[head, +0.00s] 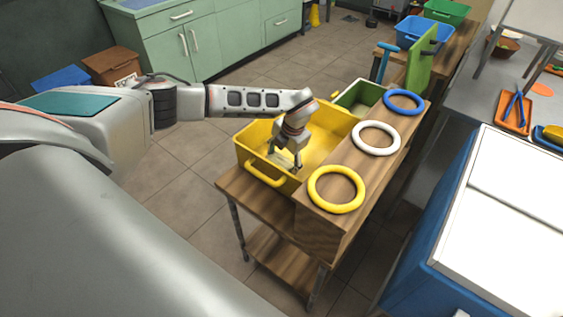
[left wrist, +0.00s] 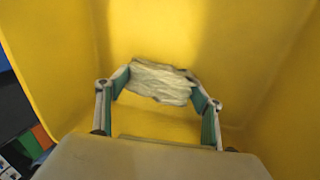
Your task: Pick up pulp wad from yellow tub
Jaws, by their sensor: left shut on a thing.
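The yellow tub (head: 326,117) stands on a wooden bench in the middle of the head view. My left gripper (head: 285,163) reaches down into the near left part of the tub. In the left wrist view, the left gripper (left wrist: 160,95) is shut on the pulp wad (left wrist: 160,83), a pale, rough, flattish lump between its fingers. The tub's yellow walls (left wrist: 62,50) surround the wad in that view. In the head view the wad is mostly hidden by the gripper. My right gripper is not in view.
A wooden box (head: 355,157) beside the tub carries a yellow ring (head: 336,208), a white ring (head: 396,146) and a blue ring (head: 419,109). A green tub (head: 350,98) stands behind the yellow one. A blue-and-white unit (head: 500,215) is at right. The floor (head: 180,150) at left is clear.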

